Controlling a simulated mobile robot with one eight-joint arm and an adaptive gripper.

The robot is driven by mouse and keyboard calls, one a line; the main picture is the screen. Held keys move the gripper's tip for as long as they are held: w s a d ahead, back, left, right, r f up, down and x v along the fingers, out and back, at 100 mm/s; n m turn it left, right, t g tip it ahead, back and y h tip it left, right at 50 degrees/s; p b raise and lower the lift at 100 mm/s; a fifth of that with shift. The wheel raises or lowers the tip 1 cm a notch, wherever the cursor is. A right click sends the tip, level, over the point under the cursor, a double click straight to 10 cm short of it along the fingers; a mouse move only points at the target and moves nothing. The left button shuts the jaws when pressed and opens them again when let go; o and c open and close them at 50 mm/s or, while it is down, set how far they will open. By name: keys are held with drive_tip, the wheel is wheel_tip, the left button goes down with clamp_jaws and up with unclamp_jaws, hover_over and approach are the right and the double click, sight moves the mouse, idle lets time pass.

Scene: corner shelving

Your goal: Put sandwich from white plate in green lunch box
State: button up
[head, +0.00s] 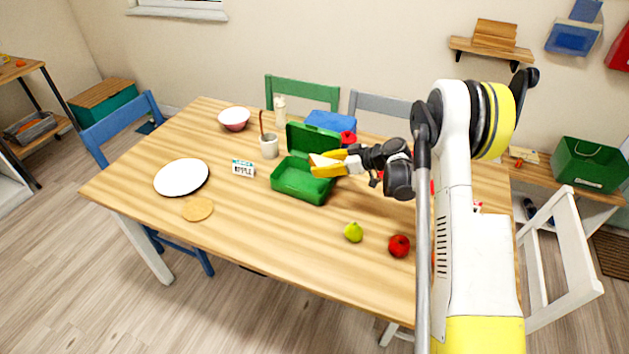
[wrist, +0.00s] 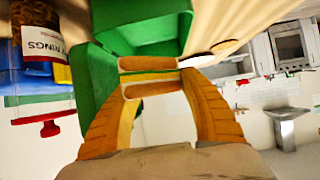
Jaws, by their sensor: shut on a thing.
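The green lunch box (head: 302,188) stands open near the middle of the table, its lid raised at the back. It also shows in the wrist view (wrist: 150,38). My gripper (head: 319,163) has yellow fingers and is above the right part of the lunch box. It is shut on the sandwich (wrist: 149,77), which has tan bread and a green and yellow filling. The sandwich is mostly hidden by the fingers in the head view. I cannot tell whether it touches the box. The white plate (head: 182,177) lies empty at the left of the table.
A lettered block (head: 243,168) and a cup with a brown utensil (head: 269,147) stand left of the box. A bowl (head: 234,119) and bottle (head: 280,109) are behind. A green pear (head: 353,232) and red apple (head: 399,246) lie in front. A round tan mat (head: 198,209) lies near the plate.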

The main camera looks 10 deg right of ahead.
drive_tip(key=shift+w+a+f+b, duration=0.45)
drive_tip(key=shift+w+f, duration=0.15)
drive_tip(key=shift+f, duration=0.55)
drive_tip(key=shift+w+a+f+b, duration=0.5)
drive_tip(key=shift+w+f, duration=0.05)
drive_tip(key=shift+f, duration=0.55)
drive_tip(key=shift+w+a+f+b, duration=0.45)
drive_tip(key=shift+w+f, duration=0.15)
drive_tip(key=shift+f, duration=0.55)
drive_tip(key=shift+f+b, duration=0.65)
drive_tip(key=shift+b, duration=0.05)
drive_tip(key=o, duration=0.6)
drive_tip(key=shift+o, duration=0.2)
drive_tip(key=shift+r, duration=0.15)
